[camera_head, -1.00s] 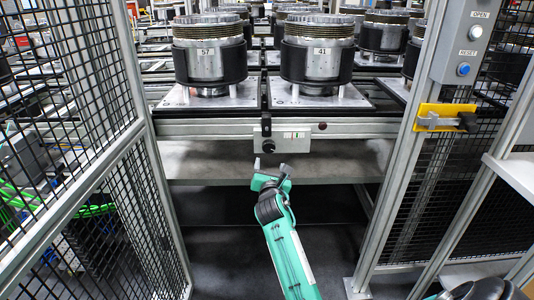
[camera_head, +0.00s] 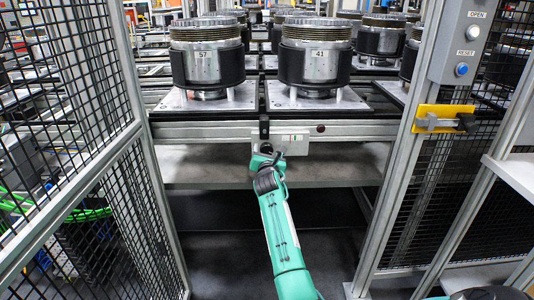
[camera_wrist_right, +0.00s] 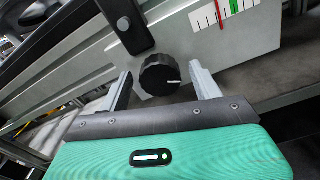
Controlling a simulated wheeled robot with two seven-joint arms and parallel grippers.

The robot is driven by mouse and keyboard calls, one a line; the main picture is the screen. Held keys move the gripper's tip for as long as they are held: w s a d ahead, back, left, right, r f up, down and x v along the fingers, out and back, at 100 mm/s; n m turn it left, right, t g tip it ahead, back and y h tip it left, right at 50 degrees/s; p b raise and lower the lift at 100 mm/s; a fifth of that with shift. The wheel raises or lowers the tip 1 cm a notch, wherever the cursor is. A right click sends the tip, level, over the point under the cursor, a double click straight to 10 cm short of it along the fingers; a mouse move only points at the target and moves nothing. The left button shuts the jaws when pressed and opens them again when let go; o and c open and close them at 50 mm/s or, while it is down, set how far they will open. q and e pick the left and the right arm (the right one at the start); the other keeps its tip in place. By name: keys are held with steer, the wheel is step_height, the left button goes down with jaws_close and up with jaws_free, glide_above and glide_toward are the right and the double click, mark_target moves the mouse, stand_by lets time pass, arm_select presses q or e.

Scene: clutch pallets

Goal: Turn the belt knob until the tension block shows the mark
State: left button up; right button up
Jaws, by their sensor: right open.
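The belt knob (camera_wrist_right: 160,75) is round, black and ribbed, with a white line pointing right in the wrist view. It sits on a light grey block below the conveyor edge. My right gripper (camera_wrist_right: 162,88) is open, with one finger on each side of the knob; I cannot tell whether they touch it. In the head view my right gripper (camera_head: 267,154) covers the knob. The grey tension block (camera_head: 297,142) carries a white scale (camera_wrist_right: 228,12) with black ticks, a red line and a green mark. The red line stands left of the green mark. My left gripper is out of view.
A black bracket (camera_wrist_right: 125,22) stands just above the knob. Clutch 57 (camera_head: 207,62) and clutch 41 (camera_head: 315,62) sit on pallets above. Mesh fence panels (camera_head: 95,200) flank the opening. A yellow latch (camera_head: 443,118) and button box (camera_head: 466,45) are at the right.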

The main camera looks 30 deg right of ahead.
steer(key=c, duration=1)
